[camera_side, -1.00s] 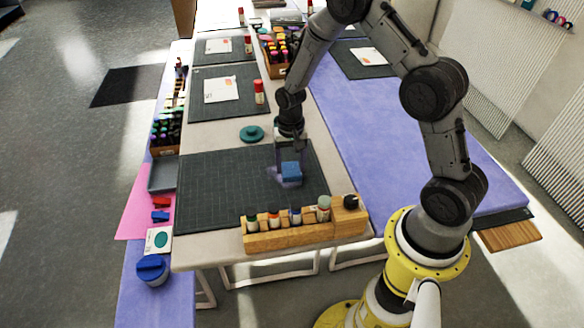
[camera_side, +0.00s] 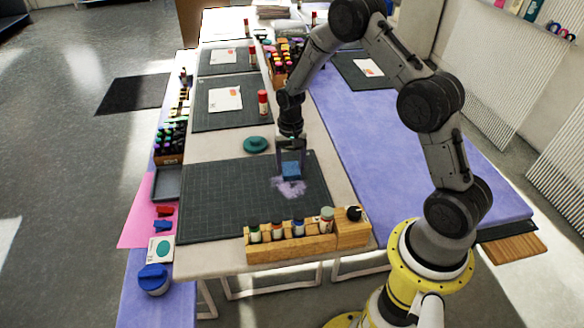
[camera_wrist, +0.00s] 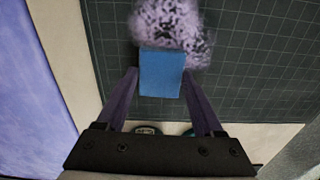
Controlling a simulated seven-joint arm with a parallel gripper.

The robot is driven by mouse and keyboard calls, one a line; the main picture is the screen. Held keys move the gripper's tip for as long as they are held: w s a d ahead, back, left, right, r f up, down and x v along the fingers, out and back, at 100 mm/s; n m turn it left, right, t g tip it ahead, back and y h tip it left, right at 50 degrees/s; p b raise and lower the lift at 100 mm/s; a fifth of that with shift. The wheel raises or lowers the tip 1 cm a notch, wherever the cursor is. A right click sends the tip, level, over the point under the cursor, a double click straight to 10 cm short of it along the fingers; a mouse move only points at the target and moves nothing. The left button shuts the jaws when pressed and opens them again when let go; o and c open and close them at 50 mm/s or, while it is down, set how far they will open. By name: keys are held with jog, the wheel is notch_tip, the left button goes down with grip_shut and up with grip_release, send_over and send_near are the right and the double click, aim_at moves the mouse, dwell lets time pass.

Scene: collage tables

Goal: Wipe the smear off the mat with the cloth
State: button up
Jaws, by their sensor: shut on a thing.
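My gripper (camera_side: 291,163) is over the right part of the dark green gridded mat (camera_side: 225,200), shut on the blue cloth (camera_side: 291,170), a folded block. In the wrist view the cloth (camera_wrist: 161,73) sits between the two fingertips. The pale purple smear (camera_side: 289,187) lies on the mat just in front of the cloth. In the wrist view the smear (camera_wrist: 170,25) is speckled and patchy, and the cloth covers its edge. The cloth looks down on or very near the mat; I cannot tell which.
A wooden rack (camera_side: 290,243) with several small bottles stands along the mat's front edge. A teal round object (camera_side: 256,145) is behind the mat. A grey tray (camera_side: 167,184) lies to its left. The left and middle of the mat are clear.

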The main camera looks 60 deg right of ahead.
aim_at(283, 192)
jog(key=shift+w+d, duration=0.3)
jog(key=shift+d, duration=0.05)
jog(key=shift+w+a, duration=0.55)
jog(key=shift+a, duration=0.2)
jog(key=shift+s+a+f, duration=0.15)
jog(key=shift+s+a, duration=2.1)
jog(key=shift+s, duration=0.15)
jog(key=shift+s+a, duration=1.6)
jog(key=shift+s, duration=0.15)
jog(key=shift+w+a, duration=0.55)
jog(key=shift+w, duration=0.25)
jog(key=shift+w+d, duration=1.2)
jog(key=shift+w, duration=0.05)
jog(key=shift+w+d+r, duration=0.2)
jog(key=shift+w+d, duration=2.4)
jog(key=shift+d, duration=0.05)
